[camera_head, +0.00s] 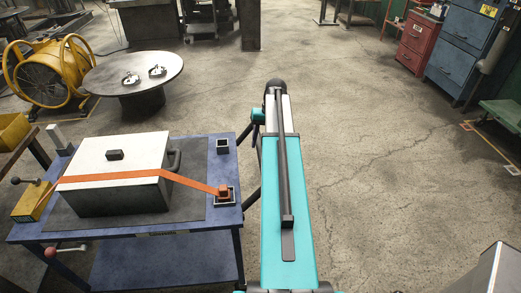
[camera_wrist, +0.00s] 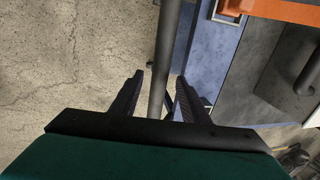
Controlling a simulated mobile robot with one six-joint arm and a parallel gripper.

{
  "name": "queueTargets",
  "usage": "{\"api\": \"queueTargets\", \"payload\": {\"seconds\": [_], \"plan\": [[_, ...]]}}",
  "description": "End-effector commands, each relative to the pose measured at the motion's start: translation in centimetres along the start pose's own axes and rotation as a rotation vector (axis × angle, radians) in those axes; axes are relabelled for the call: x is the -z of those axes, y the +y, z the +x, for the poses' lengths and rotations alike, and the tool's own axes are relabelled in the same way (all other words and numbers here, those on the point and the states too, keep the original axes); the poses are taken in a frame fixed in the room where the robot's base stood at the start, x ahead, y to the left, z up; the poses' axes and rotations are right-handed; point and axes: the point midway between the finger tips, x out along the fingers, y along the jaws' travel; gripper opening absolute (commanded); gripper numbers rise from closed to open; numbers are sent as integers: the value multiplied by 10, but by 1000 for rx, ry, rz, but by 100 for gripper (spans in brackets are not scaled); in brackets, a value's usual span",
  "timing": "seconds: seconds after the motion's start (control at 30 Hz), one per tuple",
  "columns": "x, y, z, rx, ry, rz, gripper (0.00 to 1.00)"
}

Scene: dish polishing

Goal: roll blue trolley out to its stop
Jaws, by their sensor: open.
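The blue trolley (camera_head: 165,262) stands at the lower left of the head view, and its blue top also shows in the wrist view (camera_wrist: 205,60). A dark handle bar (camera_wrist: 168,40) at the trolley's right end runs between the fingers of my gripper (camera_wrist: 159,78) in the wrist view. The fingers are open on either side of it, and I cannot tell whether either touches it. A grey box (camera_head: 115,190) with a pale lid sits on a dark mat (camera_head: 193,212) on the trolley, under an orange strap (camera_head: 110,177). My arm hides the gripper in the head view.
A round table (camera_head: 115,75) with small metal parts and a yellow drum fan (camera_head: 45,75) stand behind the trolley. Red (camera_head: 418,42) and blue cabinets (camera_head: 462,45) stand at the far right. The concrete floor (camera_head: 370,150) right of my arm is clear.

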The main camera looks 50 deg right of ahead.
Motion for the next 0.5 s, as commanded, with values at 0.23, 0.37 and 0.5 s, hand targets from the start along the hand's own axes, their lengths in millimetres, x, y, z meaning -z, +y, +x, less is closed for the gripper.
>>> {"api": "queueTargets", "payload": {"seconds": [0.23, 0.37, 0.5], "plan": [[0, 0, 21, 0, -1, 0, 42], [0, 0, 23, 0, -1, 0, 42], [0, -1, 23, 0, -1, -1, 42]]}}
